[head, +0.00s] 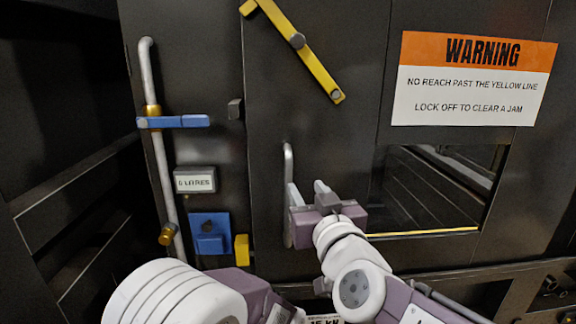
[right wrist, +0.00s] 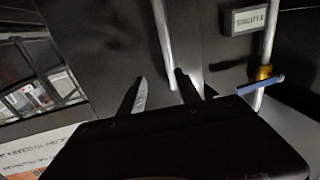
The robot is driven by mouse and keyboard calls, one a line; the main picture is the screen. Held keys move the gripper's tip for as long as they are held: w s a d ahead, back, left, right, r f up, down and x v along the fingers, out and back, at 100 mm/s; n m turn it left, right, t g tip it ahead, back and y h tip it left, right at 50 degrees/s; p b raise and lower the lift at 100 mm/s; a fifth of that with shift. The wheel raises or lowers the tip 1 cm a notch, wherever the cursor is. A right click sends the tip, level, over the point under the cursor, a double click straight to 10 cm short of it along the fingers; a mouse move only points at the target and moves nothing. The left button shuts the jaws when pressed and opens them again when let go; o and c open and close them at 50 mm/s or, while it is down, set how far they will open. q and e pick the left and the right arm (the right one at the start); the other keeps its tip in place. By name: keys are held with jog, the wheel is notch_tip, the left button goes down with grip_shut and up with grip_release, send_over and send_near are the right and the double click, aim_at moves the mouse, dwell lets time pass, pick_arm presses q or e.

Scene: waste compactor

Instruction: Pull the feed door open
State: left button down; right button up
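The feed door (head: 330,130) is a dark panel that looks flush with the machine front. Its handle (head: 288,160) is an upright grey bar low on the door's left side. A yellow bar (head: 318,69) slants across the door's top on a grey pivot. My right gripper (head: 307,190) is at the handle with its fingers apart. In the right wrist view, the handle (right wrist: 163,42) runs down between the open fingertips (right wrist: 160,85), closer to the right one; contact is unclear. Part of my left arm shows at the bottom left; its gripper is out of view.
Left of the door is a grey pipe (head: 160,170) with a blue lever (head: 173,122). A label box (head: 195,180), blue block (head: 210,235) and yellow block (head: 242,250) sit nearby. A warning sign (head: 470,80) hangs above a window (head: 440,185) on the right.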

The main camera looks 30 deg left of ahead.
aim_at(290, 178)
jog(key=w+a, duration=0.1)
jog(key=a, duration=0.1)
jog(key=w+a+p, duration=0.1)
jog(key=a, duration=0.1)
jog(key=w+a+p, duration=0.1)
jog(key=w+a, duration=0.1)
jog(key=shift+a+r, duration=0.15)
jog(key=shift+a, duration=0.1)
jog(key=shift+w+a, duration=0.1)
pick_arm(q)
jog(key=r, duration=0.2)
jog(key=shift+s+d+r, duration=0.25)
jog(key=shift+d+r, duration=0.05)
jog(key=shift+r, duration=0.05)
pick_arm(e)
jog(key=shift+w, duration=0.15)
pick_arm(q)
jog(key=shift+w+a, duration=0.1)
pick_arm(e)
grip_shut()
jog(key=shift+w, duration=0.1)
dwell(0.4)
